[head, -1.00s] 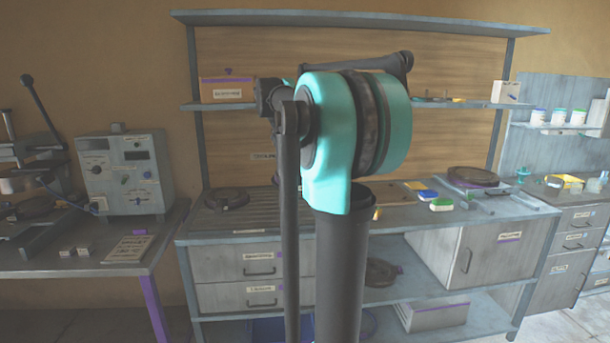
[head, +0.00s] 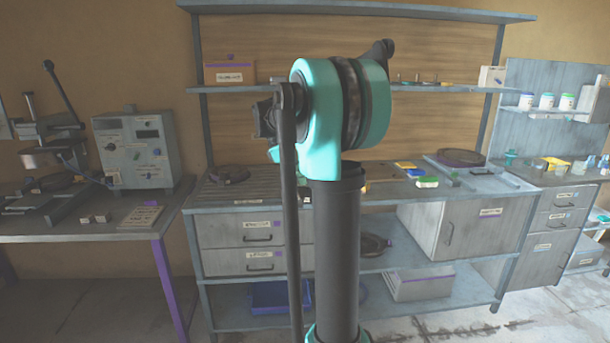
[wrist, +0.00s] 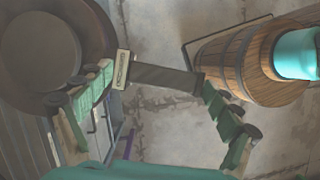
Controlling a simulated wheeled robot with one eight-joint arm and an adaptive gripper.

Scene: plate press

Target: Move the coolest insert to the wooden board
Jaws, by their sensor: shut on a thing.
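My gripper (wrist: 157,80) shows in the wrist view, with its green-padded fingers on either side of a dark grey bar-like piece (wrist: 165,79). The piece spans the gap between the fingertips and has a pale label at its left end. I cannot read the label or tell whether this is an insert. In the head view my own arm hides the gripper. Dark round pieces sit on the slatted bench area (head: 230,174), on the shelf below (head: 375,245) and at the bench's right end (head: 460,157). I cannot pick out the wooden board for certain.
A large dark disc (wrist: 40,48) is close to the left finger. A wooden barrel-like shape (wrist: 232,62) is at the right. The left table (head: 90,232) holds a press (head: 55,150) and a control box (head: 135,150). Bare floor (head: 440,325) shows in front of the bench.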

